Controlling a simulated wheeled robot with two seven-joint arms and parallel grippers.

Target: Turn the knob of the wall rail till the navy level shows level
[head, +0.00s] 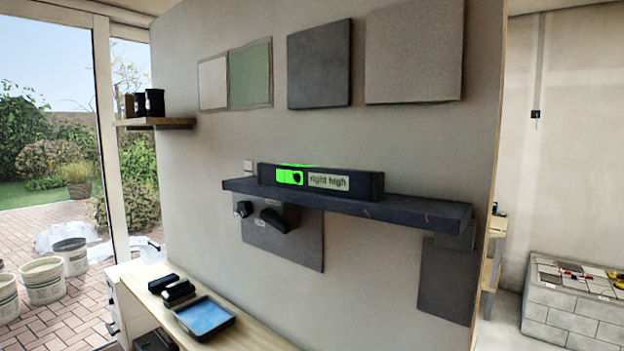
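The navy level (363,185) lies along the top of the dark wall rail (420,211). Its face has a bright green vial window (292,176) with a dark bubble right of the window's middle, and a pale display reading "right high" (328,182). Below the rail's left part, a dark knob (280,219) with a lever-like grip sits on a grey plate (300,245). A smaller dark round knob (243,209) is to its left. Neither of my grippers shows in this view.
A wooden bench (255,333) below holds a blue-topped tray (204,317) and several dark blocks (176,288). A small shelf (155,123) with dark cups is on the wall's left. The space before the rail looks clear.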

